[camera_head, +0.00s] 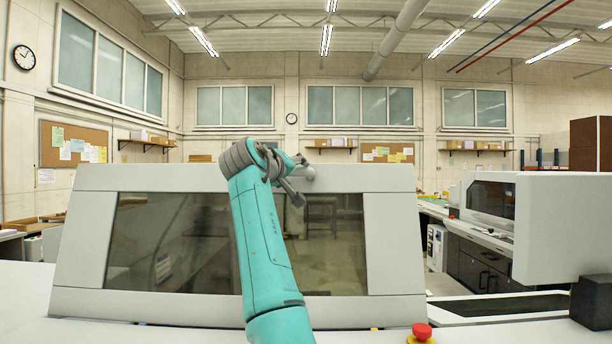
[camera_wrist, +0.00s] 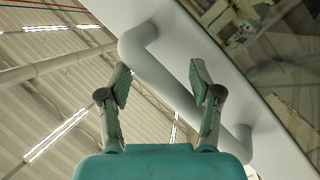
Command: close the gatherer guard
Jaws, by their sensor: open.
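The gatherer guard (camera_head: 82,240) is a wide light-grey frame with a dark see-through window, standing raised across the middle of the head view. Its grey handle shows near the top edge as a round end (camera_head: 309,174), partly hidden by my wrist. In the wrist view the handle (camera_wrist: 178,82) is a thick bar running diagonally from upper left to lower right. My gripper (camera_head: 292,188) is at the handle, and its two fingers are spread apart in the wrist view (camera_wrist: 160,80). The bar runs across the gap between the fingers; whether they touch it I cannot tell.
A red emergency button (camera_head: 421,331) sits on the grey surface below the guard's lower right. A second light-grey machine housing (camera_head: 560,225) stands at the right, with a dark block (camera_head: 592,302) in front. The space above the guard is clear.

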